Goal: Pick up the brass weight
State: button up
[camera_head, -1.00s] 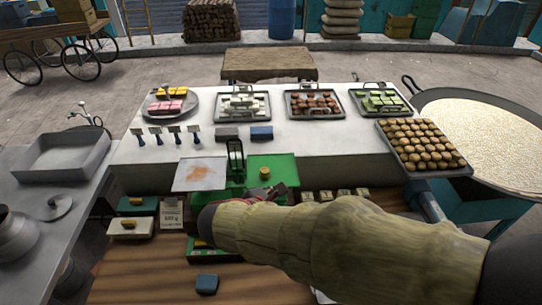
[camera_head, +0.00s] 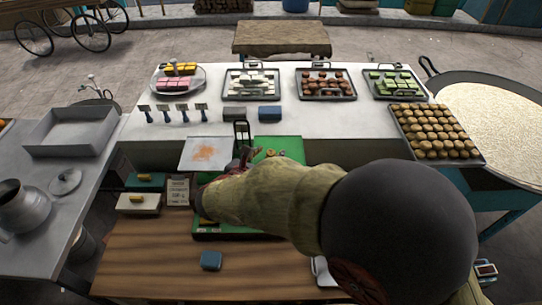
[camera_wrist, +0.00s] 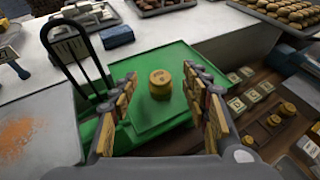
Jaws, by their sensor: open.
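The brass weight (camera_wrist: 160,84) stands upright on the green pan (camera_wrist: 158,112) of the balance scale in the wrist view. My gripper (camera_wrist: 167,97) is open, with its two wood-toned finger pads on either side of the weight and a little nearer the camera. I cannot tell that either pad touches it. In the head view my gripper (camera_head: 243,160) is over the scale beside the green pan (camera_head: 288,147), and my arm hides part of the pan and the scale's base.
The scale's black upright frame (camera_wrist: 75,55) stands left of my gripper. The other pan (camera_head: 207,153) holds orange powder. More brass weights (camera_wrist: 272,122) sit in a wooden holder at the right. Trays of sweets (camera_head: 327,84) line the white counter behind.

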jog(key=shift+w+d+f, duration=0.15)
jog(key=shift+w, duration=0.15)
jog(key=shift+c, duration=0.7)
grip_shut()
